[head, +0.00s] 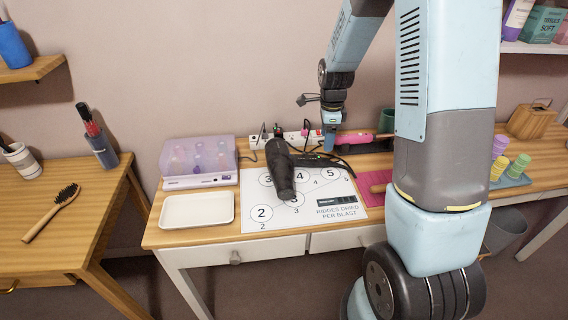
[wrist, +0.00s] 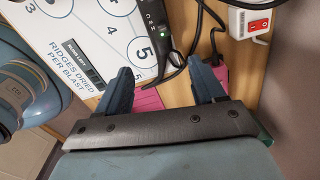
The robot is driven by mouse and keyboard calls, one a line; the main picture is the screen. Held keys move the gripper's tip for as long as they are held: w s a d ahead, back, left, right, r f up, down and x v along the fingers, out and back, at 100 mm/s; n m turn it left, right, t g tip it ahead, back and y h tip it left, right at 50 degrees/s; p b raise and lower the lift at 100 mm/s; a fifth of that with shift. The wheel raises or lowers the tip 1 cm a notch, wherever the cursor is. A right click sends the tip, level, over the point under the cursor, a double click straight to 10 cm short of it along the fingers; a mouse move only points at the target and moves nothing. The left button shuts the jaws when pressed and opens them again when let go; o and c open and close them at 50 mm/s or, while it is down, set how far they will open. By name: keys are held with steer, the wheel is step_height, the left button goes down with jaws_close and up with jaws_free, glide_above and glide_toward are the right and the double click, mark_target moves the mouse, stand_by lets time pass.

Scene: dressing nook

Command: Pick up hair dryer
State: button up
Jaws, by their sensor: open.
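The black hair dryer (head: 281,170) lies on a white printed mat (head: 255,215) on the middle table. A dark part with a cable extends to its right, towards my gripper. My gripper (head: 329,143) is above the back of the table, right of the dryer, apart from its barrel. In the wrist view my gripper (wrist: 160,66) has its two blue fingers spread with nothing between them. The dryer's barrel is not clear there.
A white tray (head: 196,210) and a lilac-lidded case (head: 198,163) are on the left of the table. A power strip (wrist: 250,22) with a red switch and black cables lie near my gripper. A pink mat (head: 372,187) is to the right, partly hidden by my arm.

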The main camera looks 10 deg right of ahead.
mark_target(321, 158)
step_height(321, 158, down, 5)
steer(key=shift+w+f, duration=0.1)
steer(key=shift+w, duration=0.05)
steer(key=shift+w+a+f, duration=0.15)
steer(key=shift+a+f, duration=0.05)
steer(key=shift+f, duration=1)
steer(key=shift+w+a+f, duration=0.1)
steer(key=shift+a+f, duration=0.05)
steer(key=shift+f, duration=1.05)
steer(key=shift+c, duration=0.2)
jaws_close()
